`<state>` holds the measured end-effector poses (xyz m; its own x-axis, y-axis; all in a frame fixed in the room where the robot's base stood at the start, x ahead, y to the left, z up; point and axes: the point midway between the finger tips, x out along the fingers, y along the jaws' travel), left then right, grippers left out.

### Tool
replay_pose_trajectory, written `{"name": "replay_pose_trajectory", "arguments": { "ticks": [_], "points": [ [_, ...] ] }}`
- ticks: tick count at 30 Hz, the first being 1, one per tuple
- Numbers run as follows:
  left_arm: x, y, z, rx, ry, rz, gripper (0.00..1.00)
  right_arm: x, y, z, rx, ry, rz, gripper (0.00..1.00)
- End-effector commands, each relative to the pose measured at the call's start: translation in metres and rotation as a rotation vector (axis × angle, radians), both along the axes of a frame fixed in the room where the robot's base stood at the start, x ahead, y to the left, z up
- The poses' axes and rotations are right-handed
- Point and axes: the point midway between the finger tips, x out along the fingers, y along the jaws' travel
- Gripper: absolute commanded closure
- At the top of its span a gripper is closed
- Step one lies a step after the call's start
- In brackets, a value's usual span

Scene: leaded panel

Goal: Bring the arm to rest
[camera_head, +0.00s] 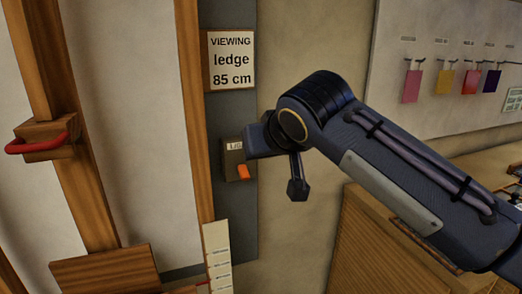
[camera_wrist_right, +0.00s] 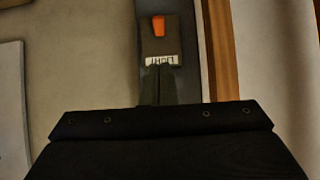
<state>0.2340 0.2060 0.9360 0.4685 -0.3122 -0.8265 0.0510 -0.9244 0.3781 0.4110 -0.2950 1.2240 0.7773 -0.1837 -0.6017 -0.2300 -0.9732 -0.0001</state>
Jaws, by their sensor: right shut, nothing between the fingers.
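My right arm comes in from the right in the head view. My right gripper (camera_head: 252,143) is in front of the light switch box and covers part of its label. The switch box (camera_head: 231,172) is dark with an orange rocker (camera_head: 243,171) and hangs on a grey strip. In the right wrist view the box appears upside down, with its orange rocker (camera_wrist_right: 158,26) and white label. There the dark fingers (camera_wrist_right: 158,78) are together with nothing between them, just below the label. I cannot tell whether they touch the box. My left gripper is out of view.
A sign (camera_head: 231,61) reading "VIEWING ledge 85 cm" is above the switch. A red handle (camera_head: 40,143) on a wooden post is at the left. A board (camera_head: 440,60) with coloured tags hangs at the right. A wooden cabinet (camera_head: 375,250) stands below my arm.

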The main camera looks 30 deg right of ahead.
Motion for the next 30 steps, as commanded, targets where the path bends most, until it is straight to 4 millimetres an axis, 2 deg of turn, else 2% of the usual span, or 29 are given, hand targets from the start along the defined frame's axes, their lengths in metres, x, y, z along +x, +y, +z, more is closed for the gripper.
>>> {"name": "replay_pose_trajectory", "arguments": {
  "ticks": [8, 11, 14, 18, 21, 25, 27, 30],
  "points": [
    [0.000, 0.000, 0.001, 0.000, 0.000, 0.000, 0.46, -0.001, 0.000, -0.001, 0.001, 0.004, 0.001, 1.00],
    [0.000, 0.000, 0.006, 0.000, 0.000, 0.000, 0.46, -0.010, 0.002, -0.016, 0.009, 0.042, 0.024, 1.00],
    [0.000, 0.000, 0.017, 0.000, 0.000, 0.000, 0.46, -0.034, 0.008, -0.054, 0.045, 0.127, 0.076, 1.00],
    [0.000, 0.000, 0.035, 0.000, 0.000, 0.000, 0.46, -0.087, 0.028, -0.125, 0.160, 0.262, 0.163, 1.00],
    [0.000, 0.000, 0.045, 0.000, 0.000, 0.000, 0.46, -0.123, 0.048, -0.171, 0.261, 0.330, 0.209, 1.00],
    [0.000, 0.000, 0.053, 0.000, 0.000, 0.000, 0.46, -0.158, 0.073, -0.211, 0.375, 0.375, 0.243, 1.00],
    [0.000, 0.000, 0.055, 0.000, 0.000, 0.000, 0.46, -0.169, 0.082, -0.223, 0.416, 0.386, 0.253, 1.00],
    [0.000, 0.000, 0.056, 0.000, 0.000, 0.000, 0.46, -0.176, 0.088, -0.232, 0.441, 0.391, 0.259, 1.00]
  ]
}}
